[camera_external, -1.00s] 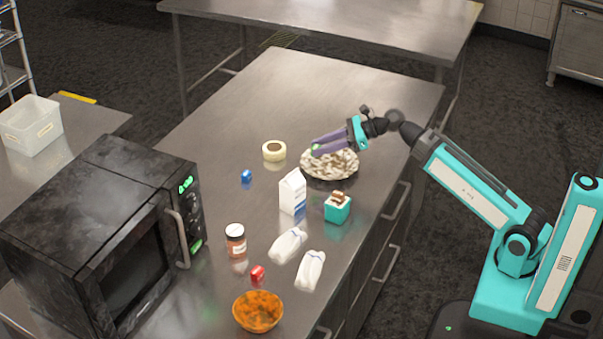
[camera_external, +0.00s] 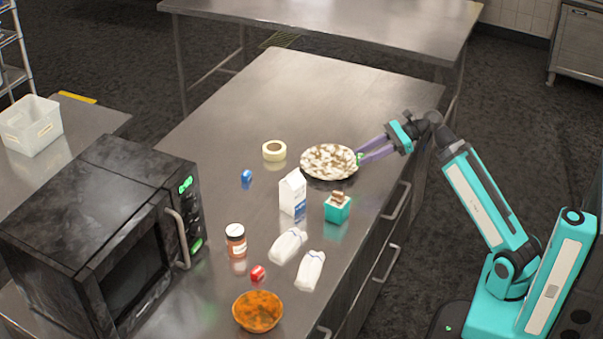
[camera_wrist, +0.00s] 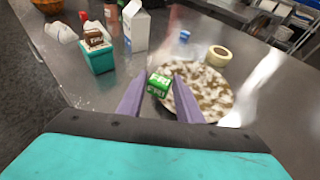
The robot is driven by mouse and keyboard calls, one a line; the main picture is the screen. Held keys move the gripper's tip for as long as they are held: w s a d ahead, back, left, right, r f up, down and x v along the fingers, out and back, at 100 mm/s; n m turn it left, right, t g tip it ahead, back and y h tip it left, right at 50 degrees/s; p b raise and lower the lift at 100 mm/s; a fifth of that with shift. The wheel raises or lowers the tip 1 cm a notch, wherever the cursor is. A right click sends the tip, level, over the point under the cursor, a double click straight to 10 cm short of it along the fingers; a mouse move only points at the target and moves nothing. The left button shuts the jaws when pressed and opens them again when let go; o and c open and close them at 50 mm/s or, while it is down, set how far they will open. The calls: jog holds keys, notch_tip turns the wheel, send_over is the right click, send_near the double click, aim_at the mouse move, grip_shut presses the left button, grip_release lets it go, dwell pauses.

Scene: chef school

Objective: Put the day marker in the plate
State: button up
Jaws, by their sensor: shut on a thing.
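A small green block with white print, which looks like the day marker (camera_wrist: 158,85), sits between the purple fingertips of my gripper (camera_wrist: 160,80). My gripper is shut on it. In the external view the green marker (camera_external: 359,158) shows at the fingertips, at the right rim of the plate (camera_external: 328,162). The plate is round, with a mottled brown and white surface, and looks empty. In the wrist view the plate (camera_wrist: 210,98) lies just right of and beyond the marker. I cannot tell whether the marker touches the rim.
A tape roll (camera_external: 273,150) and a small blue block (camera_external: 246,176) lie left of the plate. A milk carton (camera_external: 292,194) and a teal box (camera_external: 337,208) stand in front. A jar (camera_external: 236,240), white packages, a red block and an orange bowl (camera_external: 257,311) are nearer the microwave (camera_external: 110,240).

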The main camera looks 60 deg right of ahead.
aim_at(357, 168)
jog(key=s, duration=0.1)
jog(key=s+f+b, duration=0.1)
jog(key=s+b, duration=0.1)
jog(key=shift+s+d+f+n, duration=0.15)
jog(key=shift+s+d+n, duration=0.1)
jog(key=shift+d+n, duration=0.05)
jog(key=shift+s+g+y+b, duration=0.3)
jog(key=shift+s+g, duration=0.1)
jog(key=shift+s, duration=0.15)
jog(key=shift+w, duration=0.1)
jog(key=shift+w+r+p, duration=0.2)
jog(key=shift+w+p, duration=0.35)
jog(key=shift+p, duration=0.45)
jog(key=shift+w+d+f+p, duration=0.1)
jog(key=shift+w+d+p, duration=0.05)
jog(key=shift+w+p, duration=0.8)
jog(key=shift+w+d+f+p, duration=0.15)
jog(key=shift+w+p, duration=0.6)
jog(key=shift+w, duration=0.35)
jog(key=shift+w+f+b, duration=0.2)
jog(key=shift+w+b, duration=0.1)
jog(key=shift+w, duration=0.15)
jog(key=shift+w+d, duration=0.2)
jog(key=shift+w, duration=0.8)
jog(key=shift+w+r+p, duration=0.1)
jog(key=shift+r+p, duration=0.05)
jog(key=shift+p, duration=0.8)
